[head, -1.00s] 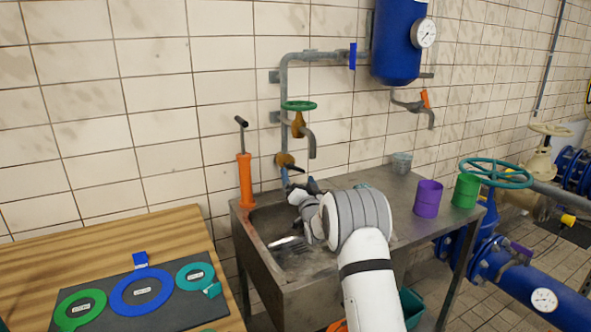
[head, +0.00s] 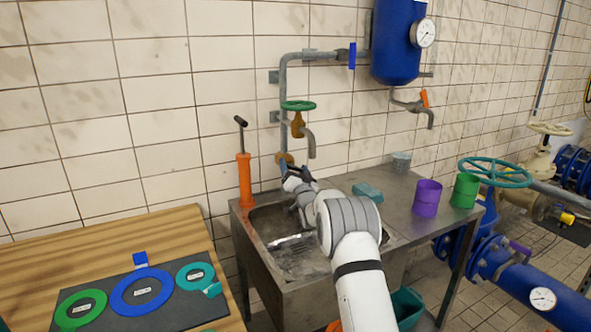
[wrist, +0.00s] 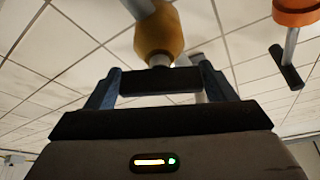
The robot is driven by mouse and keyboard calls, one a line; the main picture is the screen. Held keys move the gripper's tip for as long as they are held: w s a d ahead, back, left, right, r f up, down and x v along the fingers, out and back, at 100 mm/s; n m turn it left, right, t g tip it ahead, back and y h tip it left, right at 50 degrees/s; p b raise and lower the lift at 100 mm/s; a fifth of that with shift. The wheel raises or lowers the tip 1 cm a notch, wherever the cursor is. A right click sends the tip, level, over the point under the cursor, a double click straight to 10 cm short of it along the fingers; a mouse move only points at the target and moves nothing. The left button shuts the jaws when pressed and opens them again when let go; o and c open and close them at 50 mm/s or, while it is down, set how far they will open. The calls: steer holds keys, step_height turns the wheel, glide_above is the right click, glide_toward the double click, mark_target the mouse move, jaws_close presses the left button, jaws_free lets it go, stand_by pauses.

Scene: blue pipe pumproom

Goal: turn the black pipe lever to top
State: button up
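The brass valve (head: 285,158) of the black lever sits low on the grey wall pipe, above the sink. In the wrist view the brass body (wrist: 158,32) is straight ahead of my gripper (wrist: 160,88). The black lever (wrist: 160,80) lies crosswise between my two blue-grey fingers, which are spread wide to either side of it. I cannot tell whether the fingers touch its ends. In the head view my gripper (head: 291,170) is up at the valve and mostly covers the lever.
An orange hand pump (head: 245,180) stands close left of the valve. A green handwheel tap (head: 299,105) with a spout is just above. The metal sink (head: 262,228) is below. A teal sponge (head: 368,192), purple mug (head: 427,198) and green mug (head: 466,190) are on the counter.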

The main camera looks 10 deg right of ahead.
steer(key=c, duration=0.5)
steer(key=n+y+b, duration=0.1)
steer(key=b, duration=0.2)
steer(key=shift+f+n+b, duration=0.35)
steer(key=shift+f+n, duration=0.05)
steer(key=shift+c, duration=0.2)
steer(key=n+y+b, duration=0.2)
steer(key=n+b, duration=0.2)
steer(key=shift+r+y+b, duration=0.1)
steer(key=shift+y+b, duration=0.2)
steer(key=shift+r+n+y+b, duration=0.3)
steer(key=shift+n+y+b, duration=0.1)
steer(key=shift+n, duration=0.7)
steer(key=o, duration=1)
steer(key=shift+v, duration=3.9)
